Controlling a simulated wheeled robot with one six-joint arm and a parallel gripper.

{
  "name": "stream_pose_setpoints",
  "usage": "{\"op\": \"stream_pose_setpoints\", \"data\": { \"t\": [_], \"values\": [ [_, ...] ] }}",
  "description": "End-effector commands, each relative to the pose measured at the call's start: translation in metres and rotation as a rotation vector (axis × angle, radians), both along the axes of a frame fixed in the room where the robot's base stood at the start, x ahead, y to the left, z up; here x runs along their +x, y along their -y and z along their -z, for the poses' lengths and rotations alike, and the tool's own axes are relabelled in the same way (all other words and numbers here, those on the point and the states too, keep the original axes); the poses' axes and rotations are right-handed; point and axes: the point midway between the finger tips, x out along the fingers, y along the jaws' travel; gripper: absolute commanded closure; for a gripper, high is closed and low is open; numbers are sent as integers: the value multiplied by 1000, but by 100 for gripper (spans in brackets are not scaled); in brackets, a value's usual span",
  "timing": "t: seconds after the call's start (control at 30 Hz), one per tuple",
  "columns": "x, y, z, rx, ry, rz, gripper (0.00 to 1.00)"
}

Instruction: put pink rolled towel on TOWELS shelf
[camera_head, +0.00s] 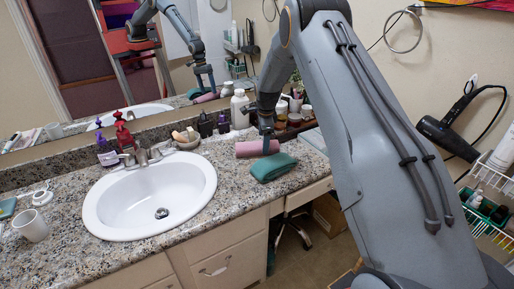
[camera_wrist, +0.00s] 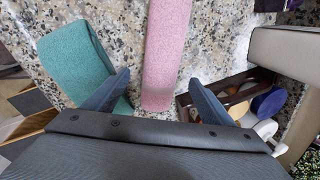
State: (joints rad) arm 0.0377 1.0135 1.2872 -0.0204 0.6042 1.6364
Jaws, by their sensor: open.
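The pink rolled towel (camera_head: 256,148) lies on the speckled counter to the right of the sink in the head view. In the wrist view the pink rolled towel (camera_wrist: 165,50) runs lengthwise from the top edge down to between my fingers. My gripper (camera_wrist: 160,92) is open, with one blue finger on each side of the towel and a gap on both sides. In the head view my gripper (camera_head: 266,140) is over the towel's right part, partly hidden by my own arm. I cannot tell if it touches the towel. No TOWELS label is readable in either view.
A folded teal towel (camera_head: 273,167) lies close to the pink one, also seen beside the left finger (camera_wrist: 82,62). A brown tray with jars (camera_wrist: 238,95) is near the right finger. The white sink (camera_head: 150,200) is left. A hair dryer (camera_head: 450,132) hangs right.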

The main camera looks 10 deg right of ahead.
Motion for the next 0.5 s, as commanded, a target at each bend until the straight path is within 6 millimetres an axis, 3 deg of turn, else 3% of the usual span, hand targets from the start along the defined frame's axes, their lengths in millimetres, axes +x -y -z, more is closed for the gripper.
{"op": "stream_pose_setpoints", "data": {
  "t": [0.23,0.5],
  "values": [
    [8,-1,26,0,-1,0,23],
    [10,0,33,0,1,0,23]
  ]
}}
